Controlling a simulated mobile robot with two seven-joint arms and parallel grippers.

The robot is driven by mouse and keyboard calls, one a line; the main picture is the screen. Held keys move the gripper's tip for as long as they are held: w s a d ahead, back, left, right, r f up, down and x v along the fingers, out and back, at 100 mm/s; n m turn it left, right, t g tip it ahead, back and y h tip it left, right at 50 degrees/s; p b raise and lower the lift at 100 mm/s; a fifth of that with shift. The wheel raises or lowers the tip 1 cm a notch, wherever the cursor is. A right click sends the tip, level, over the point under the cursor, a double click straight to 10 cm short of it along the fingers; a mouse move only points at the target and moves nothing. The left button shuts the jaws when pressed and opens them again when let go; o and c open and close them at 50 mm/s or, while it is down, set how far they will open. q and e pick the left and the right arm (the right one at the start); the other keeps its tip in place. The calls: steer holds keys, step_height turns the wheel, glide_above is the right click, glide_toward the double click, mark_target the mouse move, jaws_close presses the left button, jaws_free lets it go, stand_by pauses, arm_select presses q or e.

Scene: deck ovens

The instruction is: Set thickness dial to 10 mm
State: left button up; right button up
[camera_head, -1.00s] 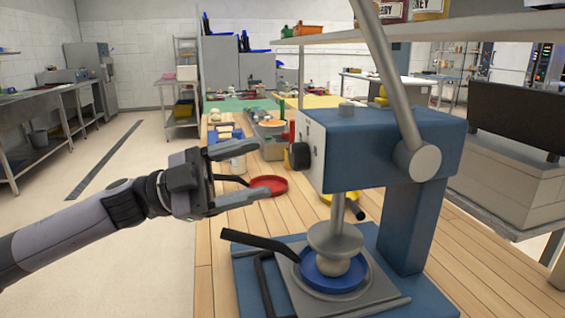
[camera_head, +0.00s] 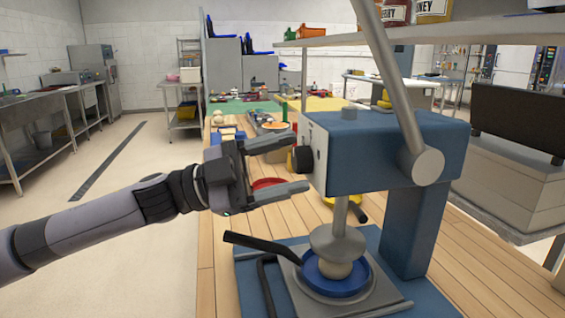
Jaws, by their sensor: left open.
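The thickness dial is a black knob (camera_head: 302,159) on the pale left face of a blue press (camera_head: 385,150). My left gripper (camera_head: 300,164) comes in from the left with its fingers open. Its fingertips reach the dial, one above and one below it in the picture. I cannot tell whether they touch it. The dial's setting is too small to read. The press's round plate (camera_head: 337,240) is down on a pale dough ball (camera_head: 335,269) in a blue pan (camera_head: 352,285). My right gripper is not in view.
The press stands on a wooden table (camera_head: 216,270). A long grey lever (camera_head: 388,80) rises from its right side. A red pan (camera_head: 266,184) lies behind my left gripper. A shelf (camera_head: 420,32) hangs above, and a dark-topped machine (camera_head: 510,160) stands at the right.

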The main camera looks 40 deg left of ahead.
arm_select(q)
steer(key=c, duration=1.1)
steer(key=shift+o, duration=0.2)
